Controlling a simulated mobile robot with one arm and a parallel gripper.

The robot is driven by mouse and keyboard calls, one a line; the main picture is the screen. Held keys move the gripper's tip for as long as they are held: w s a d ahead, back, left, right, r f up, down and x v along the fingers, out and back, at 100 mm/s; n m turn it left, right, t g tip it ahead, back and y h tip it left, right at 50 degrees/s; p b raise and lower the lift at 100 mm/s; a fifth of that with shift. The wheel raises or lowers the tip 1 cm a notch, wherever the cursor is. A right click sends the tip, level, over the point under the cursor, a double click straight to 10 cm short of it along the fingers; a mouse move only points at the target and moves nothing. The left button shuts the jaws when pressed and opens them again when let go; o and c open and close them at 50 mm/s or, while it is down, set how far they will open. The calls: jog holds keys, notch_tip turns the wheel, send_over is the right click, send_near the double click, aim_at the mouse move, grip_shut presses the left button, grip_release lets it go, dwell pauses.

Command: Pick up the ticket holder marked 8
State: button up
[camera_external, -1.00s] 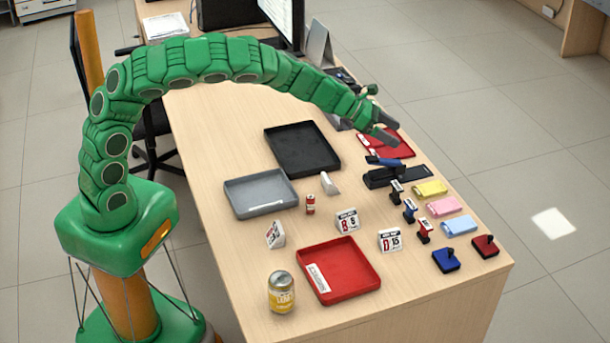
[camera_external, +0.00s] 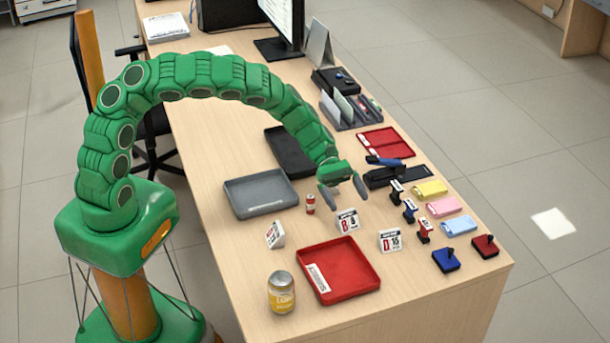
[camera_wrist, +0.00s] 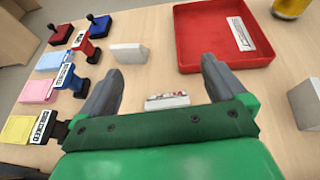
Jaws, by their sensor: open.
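Three white ticket holders stand on the counter. The middle one (camera_external: 348,221) seems to read B 8, though the print is small; the right one (camera_external: 390,240) seems to read D 15. The left one (camera_external: 275,234) is turned and its number is unclear. My gripper (camera_external: 344,196) is open and empty, pointing down just behind and above the middle holder. In the wrist view the middle holder (camera_wrist: 167,101) lies between my spread fingers (camera_wrist: 160,70), near the palm edge, its lower part partly hidden. The right holder (camera_wrist: 128,53) is beyond the left finger.
A red tray (camera_external: 338,271) and a can (camera_external: 281,292) are in front. Several stamps (camera_external: 410,210) and pads (camera_external: 443,206) stand right. Bare counter surrounds the middle holder.

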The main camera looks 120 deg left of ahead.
aim_at(345, 211)
jog(key=shift+f, duration=3.2)
jog(key=x, duration=0.3)
jog(key=shift+c, duration=0.2)
jog(key=c, duration=1)
